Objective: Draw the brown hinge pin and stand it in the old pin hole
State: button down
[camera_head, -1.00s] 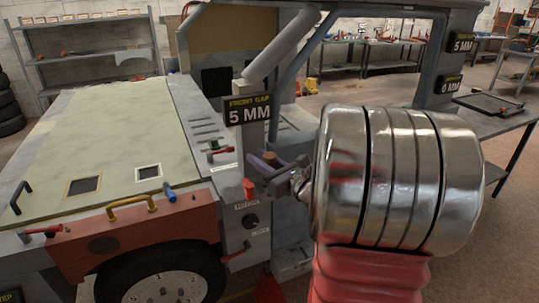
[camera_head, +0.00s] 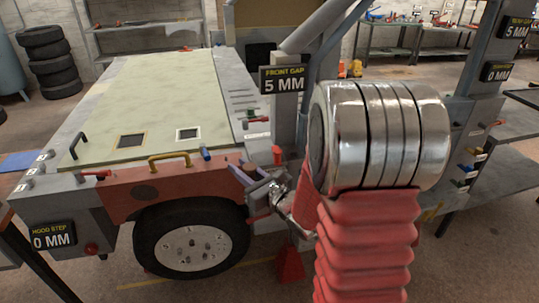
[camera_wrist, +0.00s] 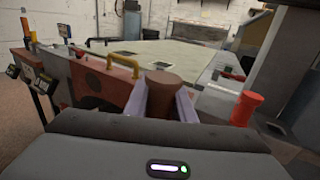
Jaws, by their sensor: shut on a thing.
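The brown hinge pin (camera_wrist: 162,92) is a thick cylinder in the wrist view. My gripper (camera_wrist: 164,104) is shut on it, with a pale purple finger on either side. In the head view my gripper (camera_head: 246,174) is in the air at the right end of the red fender, beside the wheel. I cannot make out the pin clearly there. I cannot pick out the old pin hole in either view; my arm covers much of the post's lower part.
A 5 mm front gap sign (camera_head: 283,78) hangs above.

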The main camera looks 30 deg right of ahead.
jog(key=a+f+y, duration=0.1)
jog(key=a+f, duration=0.2)
jog(key=a, duration=0.3)
jog(key=a+f+n, duration=0.1)
jog(key=a+f, duration=0.3)
jog(key=a, duration=0.3)
jog(key=shift+s+y, duration=0.15)
jog(key=shift+y, duration=0.25)
jog(key=shift+s+f, duration=0.1)
jog(key=shift+s, duration=0.05)
